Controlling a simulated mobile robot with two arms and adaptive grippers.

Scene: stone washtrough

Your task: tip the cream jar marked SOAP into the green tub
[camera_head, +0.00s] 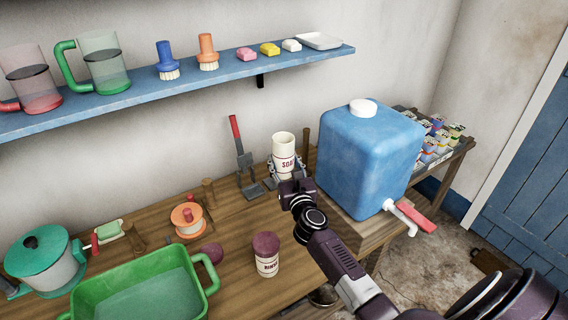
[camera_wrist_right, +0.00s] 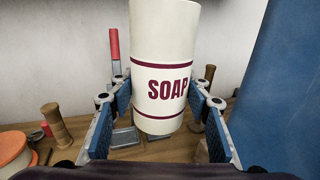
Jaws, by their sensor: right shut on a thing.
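The cream jar marked SOAP (camera_head: 284,150), with dark red bands and lettering, is upright near the back wall. It fills the middle of the right wrist view (camera_wrist_right: 164,60). My right gripper (camera_head: 287,170) is shut on it, with one blue-padded finger on each side of the jar's lower part (camera_wrist_right: 162,108). In the wrist view the jar's underside edge shows over the table, and it seems raised. The green tub (camera_head: 130,266) stands at the front left of the table, well left of the jar, with bluish-green contents. My left gripper is not in view.
A second cream jar with a dark red top (camera_head: 266,253) stands between the tub and my right arm. An orange spool (camera_head: 187,219) and a green pot (camera_head: 45,262) stand left. A blue water container (camera_head: 365,160) is close right. A blue shelf (camera_head: 200,85) hangs above.

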